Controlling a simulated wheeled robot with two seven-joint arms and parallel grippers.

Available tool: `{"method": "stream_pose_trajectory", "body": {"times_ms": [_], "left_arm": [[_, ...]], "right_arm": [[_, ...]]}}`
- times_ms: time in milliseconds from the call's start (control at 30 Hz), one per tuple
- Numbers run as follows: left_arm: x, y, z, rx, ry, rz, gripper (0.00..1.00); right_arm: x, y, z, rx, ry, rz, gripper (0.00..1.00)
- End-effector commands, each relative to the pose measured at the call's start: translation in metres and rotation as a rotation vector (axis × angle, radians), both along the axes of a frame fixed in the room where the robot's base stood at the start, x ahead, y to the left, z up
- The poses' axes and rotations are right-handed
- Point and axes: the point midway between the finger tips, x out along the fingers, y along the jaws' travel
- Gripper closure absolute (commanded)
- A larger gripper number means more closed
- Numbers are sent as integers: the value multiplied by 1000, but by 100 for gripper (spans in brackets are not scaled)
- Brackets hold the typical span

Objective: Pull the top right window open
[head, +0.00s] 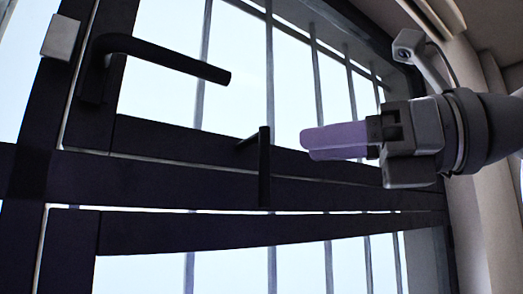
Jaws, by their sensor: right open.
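The top right window (215,146) has a dark frame and fills the upper middle of the head view. A thin pale line runs along its lower and left frame edges; I cannot tell how far it stands from the fixed frame. Its black lever handle (165,56) is at the upper left, with the lever pointing right. A second black handle (264,168) stands upright near the middle, in front of the crossbar. My right gripper (335,140) comes in from the right, its purple fingers pointing left. It is open and empty, right of both handles. My left gripper is out of view.
A dark crossbar (150,182) separates the upper window from a lower window (180,230). Grey vertical bars (270,65) stand behind the glass. A light-coloured device on an arm (410,47) is at the upper right, above my right gripper.

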Motion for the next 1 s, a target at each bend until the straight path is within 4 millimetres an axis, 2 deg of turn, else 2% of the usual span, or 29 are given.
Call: {"method": "stream_pose_trajectory", "body": {"times_ms": [100, 233, 367, 567, 667, 800, 833, 1000], "left_arm": [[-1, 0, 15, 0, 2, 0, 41], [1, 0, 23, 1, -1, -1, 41], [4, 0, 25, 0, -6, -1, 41], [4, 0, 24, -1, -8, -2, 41], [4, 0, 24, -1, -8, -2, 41], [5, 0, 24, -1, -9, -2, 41], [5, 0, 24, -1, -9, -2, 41], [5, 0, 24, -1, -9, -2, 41]], "right_arm": [[10, 27, 4, -2, 4, 5, 50], [18, 47, 3, 0, 4, 4, 50], [21, 56, 1, 2, 3, 3, 50], [22, 57, 0, 2, 3, 3, 50], [21, 56, 0, 2, 3, 3, 67], [21, 56, 0, 3, 4, 3, 96], [21, 56, 0, 3, 4, 3, 100], [21, 56, 0, 4, 4, 3, 100]]}}
